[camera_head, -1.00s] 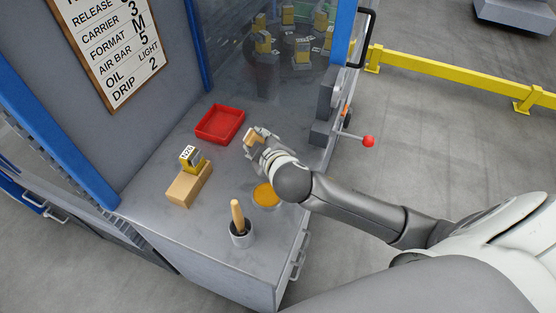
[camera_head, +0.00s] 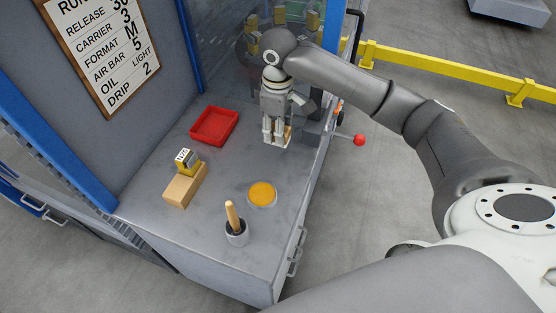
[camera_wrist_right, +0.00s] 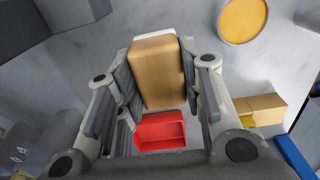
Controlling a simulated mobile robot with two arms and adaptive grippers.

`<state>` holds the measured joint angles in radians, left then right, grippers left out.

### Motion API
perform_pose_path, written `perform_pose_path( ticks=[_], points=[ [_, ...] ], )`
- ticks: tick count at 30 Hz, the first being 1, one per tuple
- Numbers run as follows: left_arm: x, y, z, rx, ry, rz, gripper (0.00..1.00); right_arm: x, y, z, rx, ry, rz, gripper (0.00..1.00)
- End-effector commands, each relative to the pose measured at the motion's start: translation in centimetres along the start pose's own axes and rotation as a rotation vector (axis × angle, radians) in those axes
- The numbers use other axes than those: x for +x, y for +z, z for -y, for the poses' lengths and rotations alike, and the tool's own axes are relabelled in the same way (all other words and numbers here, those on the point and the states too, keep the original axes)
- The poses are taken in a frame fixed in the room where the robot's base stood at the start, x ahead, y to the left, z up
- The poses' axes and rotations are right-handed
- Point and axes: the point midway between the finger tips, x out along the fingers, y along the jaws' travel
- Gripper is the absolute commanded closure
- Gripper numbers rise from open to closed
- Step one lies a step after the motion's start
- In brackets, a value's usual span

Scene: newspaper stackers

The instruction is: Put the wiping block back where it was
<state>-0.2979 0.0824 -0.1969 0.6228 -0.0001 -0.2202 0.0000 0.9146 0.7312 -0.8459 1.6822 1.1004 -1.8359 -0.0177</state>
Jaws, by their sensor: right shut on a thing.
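The wiping block is a light wooden block with a pale face on one side. In the right wrist view the wiping block (camera_wrist_right: 160,72) sits between the two fingers of my right gripper (camera_wrist_right: 160,90). In the head view my right gripper (camera_head: 275,138) points down just over the grey bench, right of the red tray, and is shut on the block. Only a small tan part of the block (camera_head: 287,134) shows there. I cannot tell whether the block touches the bench. My left gripper is not in view.
The red tray (camera_head: 214,126) lies left of the gripper. A wooden stand (camera_head: 184,187) bears a yellow and grey labelled piece (camera_head: 188,160). A red-knobbed lever (camera_head: 359,140) juts out right.

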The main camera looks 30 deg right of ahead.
Motion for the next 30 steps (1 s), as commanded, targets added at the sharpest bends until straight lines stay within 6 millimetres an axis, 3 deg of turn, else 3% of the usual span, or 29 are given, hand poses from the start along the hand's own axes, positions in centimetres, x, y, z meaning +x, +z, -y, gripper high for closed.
perform_pose_path(
  ticks=[9, 21, 28, 29, 30],
  points=[
    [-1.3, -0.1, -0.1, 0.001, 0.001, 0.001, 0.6, 4.7, 0.3, 0.2, -0.003, -0.01, 0.01, 0.84],
    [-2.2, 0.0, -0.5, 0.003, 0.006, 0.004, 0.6, 9.3, 0.3, 0.2, -0.003, -0.008, 0.008, 0.84],
    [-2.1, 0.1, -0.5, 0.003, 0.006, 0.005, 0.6, 9.7, 0.2, 0.2, -0.004, -0.007, 0.006, 0.84],
    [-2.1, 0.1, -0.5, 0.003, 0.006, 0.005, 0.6, 9.7, 0.3, 0.2, -0.004, -0.007, 0.006, 0.62],
    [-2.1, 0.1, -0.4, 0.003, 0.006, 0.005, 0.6, 9.7, 0.3, 0.2, -0.004, -0.007, 0.006, 0.57]
  ],
)
